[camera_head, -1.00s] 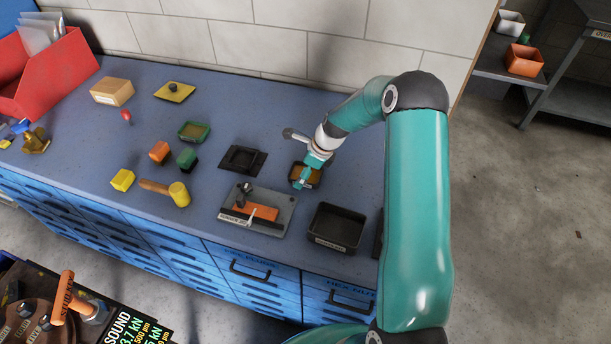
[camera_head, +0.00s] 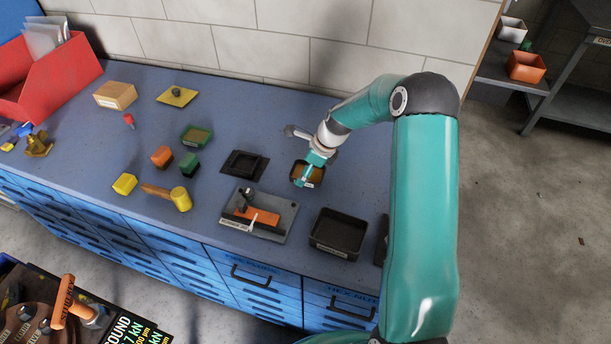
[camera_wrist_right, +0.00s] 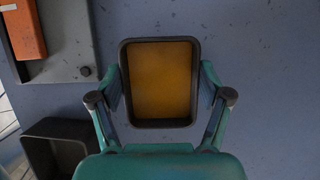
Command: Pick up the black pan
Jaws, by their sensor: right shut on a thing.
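The black pan (camera_head: 317,179) is a small rectangular dish with a dark rim and an amber inside. It lies on the right part of the blue bench top in the head view, or just above it; I cannot tell a gap. In the wrist view the pan (camera_wrist_right: 162,85) sits between my fingers. My right gripper (camera_head: 307,176) is shut on the pan, one finger against each long side, as the right wrist view also shows for the gripper (camera_wrist_right: 162,88). My left gripper is not in view.
A larger black tray (camera_head: 326,248) stands in front of the pan. A grey plate (camera_head: 284,225) with an orange block and a flat black square holder (camera_head: 228,170) lie to its left. A mallet (camera_head: 180,199), several small blocks and a red bin (camera_head: 60,75) are farther left.

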